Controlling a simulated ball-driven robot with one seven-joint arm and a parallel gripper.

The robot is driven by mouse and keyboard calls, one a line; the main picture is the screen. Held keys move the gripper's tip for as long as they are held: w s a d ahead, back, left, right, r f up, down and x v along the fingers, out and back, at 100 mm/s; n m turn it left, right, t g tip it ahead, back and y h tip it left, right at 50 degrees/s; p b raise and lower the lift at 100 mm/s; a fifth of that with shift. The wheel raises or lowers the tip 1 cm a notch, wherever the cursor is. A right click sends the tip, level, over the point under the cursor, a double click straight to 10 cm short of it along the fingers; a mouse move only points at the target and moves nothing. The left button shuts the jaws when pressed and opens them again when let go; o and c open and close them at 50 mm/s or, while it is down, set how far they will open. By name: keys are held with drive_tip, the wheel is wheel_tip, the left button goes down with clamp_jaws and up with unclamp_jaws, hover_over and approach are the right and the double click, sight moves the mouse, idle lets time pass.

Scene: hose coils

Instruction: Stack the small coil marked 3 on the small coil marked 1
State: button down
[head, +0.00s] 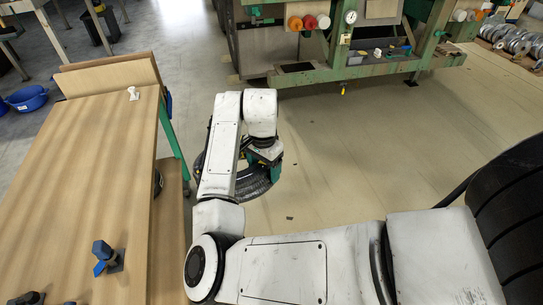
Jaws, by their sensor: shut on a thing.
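My gripper (264,160) is partly hidden by my own arm, near the middle of the view. It is shut on a dark, ring-shaped hose coil (257,186) that shows below and around it. No number can be read on this coil, so I cannot tell which one it is. I cannot tell whether it is held clear of the floor or whether another coil is under it. No other coil can be made out clearly as the coil marked 1 or 3.
A wooden workbench (80,190) stands on the left, with blue-grey fittings (106,257) on its top. A dark round thing (158,182) shows at its right side. A green machine bench (350,70) stands at the back. The floor (370,160) to the right is open.

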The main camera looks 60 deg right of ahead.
drive_tip(key=w+a+f+n, duration=0.1)
drive_tip(key=a+n, duration=0.2)
drive_tip(key=a+f+n, duration=0.2)
drive_tip(key=a+n, duration=0.1)
drive_tip(key=w+a+f+n, duration=0.1)
drive_tip(key=a+f+n, duration=0.1)
drive_tip(key=a+n, duration=0.2)
drive_tip(key=shift+w+f, duration=0.15)
drive_tip(key=shift+w, duration=0.15)
drive_tip(key=w+a+f+n, duration=0.2)
drive_tip(key=a+f+n, duration=0.3)
drive_tip(key=a+n, duration=0.4)
drive_tip(key=shift+w+a+f+n, duration=0.15)
drive_tip(key=shift+w+a+n, duration=0.15)
drive_tip(key=shift+n, duration=0.3)
drive_tip(key=shift+d, duration=0.1)
